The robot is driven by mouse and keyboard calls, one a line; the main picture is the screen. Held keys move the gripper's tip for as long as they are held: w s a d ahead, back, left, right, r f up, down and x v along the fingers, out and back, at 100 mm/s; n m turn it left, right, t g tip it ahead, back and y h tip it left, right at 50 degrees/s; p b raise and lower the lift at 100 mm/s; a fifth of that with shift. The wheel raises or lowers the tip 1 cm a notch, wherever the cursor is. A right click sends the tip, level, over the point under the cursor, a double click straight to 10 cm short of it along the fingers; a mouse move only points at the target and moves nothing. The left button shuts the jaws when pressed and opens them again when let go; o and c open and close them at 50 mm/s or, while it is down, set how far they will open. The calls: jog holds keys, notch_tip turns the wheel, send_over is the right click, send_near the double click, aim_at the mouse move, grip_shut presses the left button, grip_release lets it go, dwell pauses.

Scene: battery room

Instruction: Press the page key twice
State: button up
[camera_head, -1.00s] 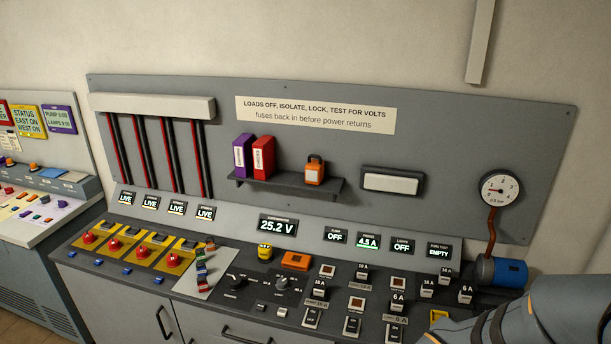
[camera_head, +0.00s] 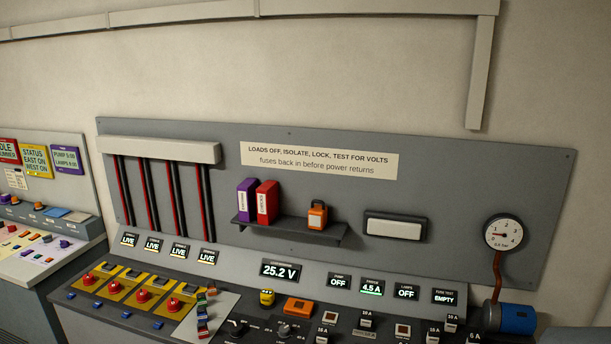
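I cannot make out a key marked as the page key; the lettering on the desk (camera_head: 222,303) is too small to read. A display reading 25.2 V (camera_head: 280,270) stands on the sloped strip behind the desk. Below it are a small yellow block (camera_head: 267,297) and an orange block (camera_head: 298,306). Two dark rotary knobs, a left one (camera_head: 236,326) and a right one (camera_head: 284,330), sit near the bottom edge of the view. The front of the desk is cut off. My gripper is not in view.
Red buttons on yellow plates (camera_head: 116,289) line the desk's left. Fuse blocks (camera_head: 367,319) fill its right, near a blue cylinder (camera_head: 517,319) and a gauge (camera_head: 503,234). Another console (camera_head: 40,240) stands at left.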

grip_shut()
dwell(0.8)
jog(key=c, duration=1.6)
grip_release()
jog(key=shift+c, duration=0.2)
